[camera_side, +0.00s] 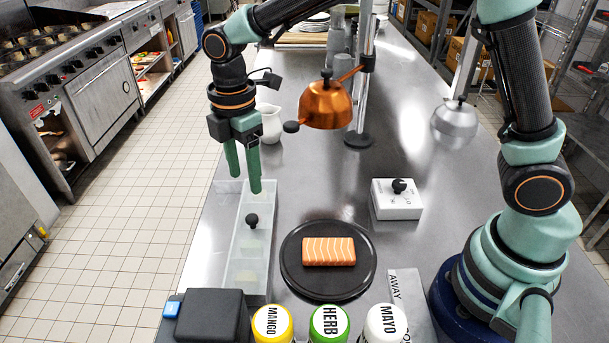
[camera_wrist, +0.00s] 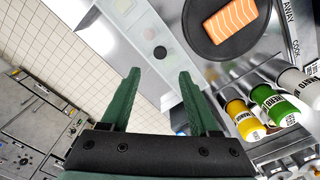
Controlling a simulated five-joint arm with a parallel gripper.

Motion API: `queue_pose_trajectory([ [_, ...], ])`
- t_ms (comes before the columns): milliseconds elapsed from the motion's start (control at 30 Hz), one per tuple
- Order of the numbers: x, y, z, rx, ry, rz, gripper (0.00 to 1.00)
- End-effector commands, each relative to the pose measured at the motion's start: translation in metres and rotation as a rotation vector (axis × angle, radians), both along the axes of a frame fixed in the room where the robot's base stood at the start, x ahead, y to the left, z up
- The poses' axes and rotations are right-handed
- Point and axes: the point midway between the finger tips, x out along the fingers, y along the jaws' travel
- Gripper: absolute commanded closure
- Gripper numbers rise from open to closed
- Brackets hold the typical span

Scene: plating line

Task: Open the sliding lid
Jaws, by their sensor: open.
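A long translucent box (camera_side: 229,197) stands along the left edge of the steel counter. Its sliding lid (camera_side: 248,236) is clear and carries a round black knob (camera_side: 252,220); the knob also shows in the wrist view (camera_wrist: 160,52). Pale square pieces show faintly through the lid. My gripper (camera_side: 244,184) has green fingers, points down and is open and empty. It is over the far end of the box, beyond the knob and apart from it. In the wrist view my gripper's fingertips (camera_wrist: 160,72) stand to either side below the knob.
A black plate (camera_side: 327,286) with a salmon piece (camera_side: 329,251) is right of the box. Mango (camera_side: 272,323), herb (camera_side: 329,323) and mayo (camera_side: 386,323) bottles stand in front. A copper lamp (camera_side: 326,104) hangs near my arm. A white dial box (camera_side: 396,204) sits at right.

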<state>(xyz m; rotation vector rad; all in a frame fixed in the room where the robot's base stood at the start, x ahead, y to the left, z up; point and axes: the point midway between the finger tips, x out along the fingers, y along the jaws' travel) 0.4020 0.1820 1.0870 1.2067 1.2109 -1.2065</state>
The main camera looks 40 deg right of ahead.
Motion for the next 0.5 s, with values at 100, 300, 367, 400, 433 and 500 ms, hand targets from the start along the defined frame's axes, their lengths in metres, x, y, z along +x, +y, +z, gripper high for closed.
queue_pose_trajectory([
  [100,-0.001,-0.001,-0.025,-0.003,0.006,-0.002,0.38],
  [300,-0.001,-0.001,-0.063,-0.003,0.006,-0.003,0.38],
  [367,-0.001,-0.001,-0.072,-0.002,0.005,-0.003,0.38],
  [400,-0.001,-0.001,-0.078,-0.002,0.004,-0.003,0.38],
  [433,-0.001,-0.001,-0.081,-0.002,0.003,-0.003,0.38],
  [500,0.0,-0.001,-0.089,-0.001,0.002,-0.003,0.38],
])
